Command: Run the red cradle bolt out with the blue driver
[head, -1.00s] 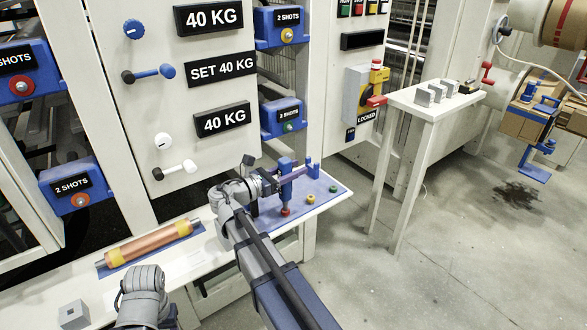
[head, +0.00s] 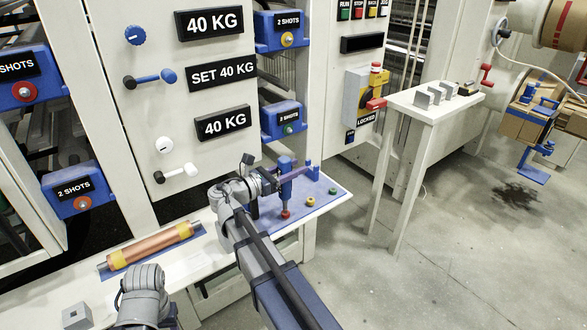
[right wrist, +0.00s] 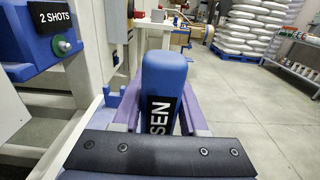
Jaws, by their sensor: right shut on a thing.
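My right gripper (head: 284,174) is shut on the blue driver (head: 286,188) and holds it upright over the blue mat on the bench. A red round piece (head: 286,214) shows at the driver's lower end; I cannot tell whether they touch. In the right wrist view the driver's blue handle (right wrist: 163,80), lettered "SEN", stands between the purple jaws of the right gripper (right wrist: 158,112). At the far left a blue "2 SHOTS" cradle (head: 50,88) carries a red bolt (head: 24,92). Part of my left arm shows at the bottom, but its gripper does not.
Yellow (head: 310,202) and green (head: 333,191) round pieces lie on the mat, near a small blue holder (head: 313,172). A copper roller (head: 150,246) lies on the bench. Other "2 SHOTS" cradles have orange, yellow and green bolts.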

